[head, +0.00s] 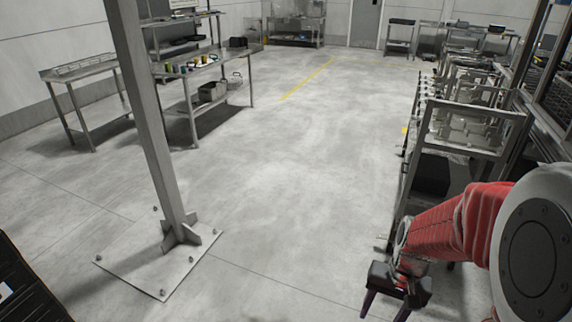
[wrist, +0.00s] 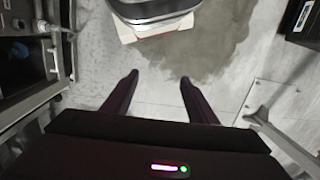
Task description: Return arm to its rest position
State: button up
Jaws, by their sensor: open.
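My arm, red with a large grey joint, reaches in from the right edge of the head view. My gripper (head: 385,306) hangs at the arm's end near the bottom of the head view, in front of the metal rack. In the wrist view my gripper (wrist: 158,84) points down over the grey floor. Its two dark fingers are spread apart with nothing between them. The fingertips look clear of any object.
A metal rack (head: 465,137) stands close to my arm on the right. A steel post (head: 150,120) is bolted to the floor at left. Workbenches (head: 205,64) stand farther back. A dark rounded object (wrist: 155,10) lies ahead of the fingers. The middle floor is clear.

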jog(key=s+a+r+n+t, duration=0.2)
jog(key=s+a+r+t, duration=0.1)
jog(key=r, duration=0.7)
jog(key=s+a+r+n+t+h, duration=0.1)
jog(key=s+a+r+n+t, duration=0.1)
jog(key=r, duration=0.8)
jog(key=shift+s+a+r+t, duration=0.35)
jog(key=shift+s+a+t, duration=0.15)
jog(key=shift+s+a, duration=0.5)
jog(key=shift+c, duration=0.5)
